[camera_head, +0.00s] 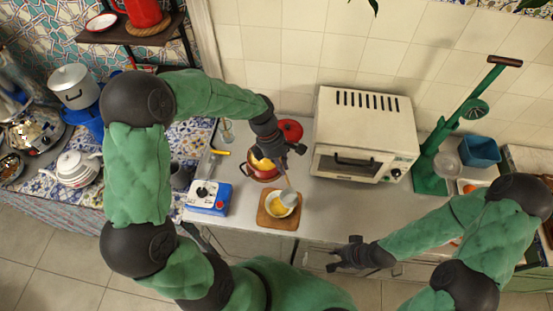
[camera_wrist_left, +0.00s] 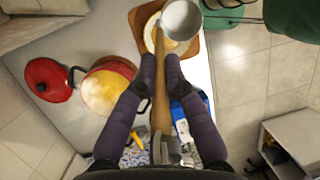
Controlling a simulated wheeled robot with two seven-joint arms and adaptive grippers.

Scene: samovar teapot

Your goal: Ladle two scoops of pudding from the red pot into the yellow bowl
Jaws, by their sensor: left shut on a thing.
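My left gripper (camera_head: 289,158) is shut on the wooden handle of a ladle; the left wrist view shows the handle between its fingers (camera_wrist_left: 160,70). The ladle's grey metal cup (camera_wrist_left: 181,20) is over the right part of the yellow bowl (camera_wrist_left: 150,35), and its inside looks empty there. The bowl (camera_head: 272,208) holds some yellow pudding and stands on a wooden board (camera_head: 278,224). The red pot (camera_head: 262,174), with yellow pudding inside, is behind the board, partly hidden by my gripper; it also shows in the wrist view (camera_wrist_left: 103,90). My right gripper (camera_head: 344,256) looks open and empty at the counter's front.
A red lid (camera_head: 291,129) lies behind the pot. A toaster oven (camera_head: 365,135) and green press (camera_head: 432,165) stand to the right. Counter between board and oven (camera_head: 325,205) is clear.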

